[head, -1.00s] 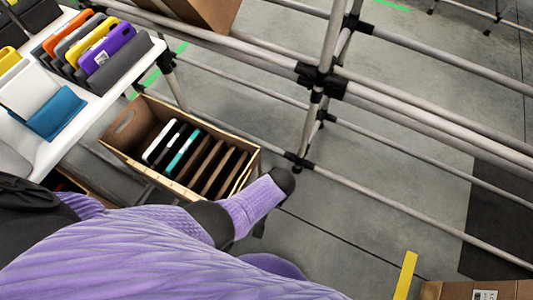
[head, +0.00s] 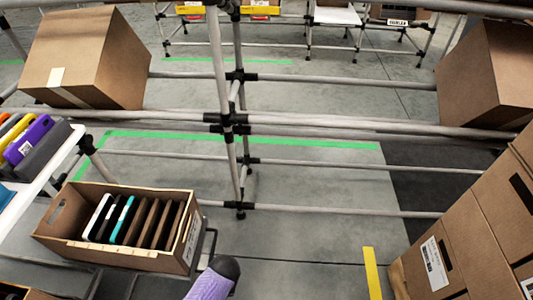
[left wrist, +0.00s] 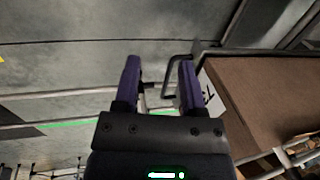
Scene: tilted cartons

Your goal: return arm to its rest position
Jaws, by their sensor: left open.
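My left gripper (left wrist: 158,82) shows in the left wrist view with its two purple fingers apart and nothing between them. A brown carton side with a white label (left wrist: 270,95) is just to the right of the fingers, apart from them as far as I can see. In the head view only a purple arm link of mine with a dark rounded end shows at the bottom, right of the open carton (head: 150,258). My left gripper's jaws are not visible there. My right gripper is in neither view.
The open carton holds several upright phone-like items and brown dividers. A white table (head: 52,180) with coloured cases (head: 35,138) is at the left. Grey pipe rails (head: 330,125) cross the middle. Closed cartons (head: 80,60) stand at the back left and right (head: 490,75). Grey floor (head: 290,245) lies clear below the rails.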

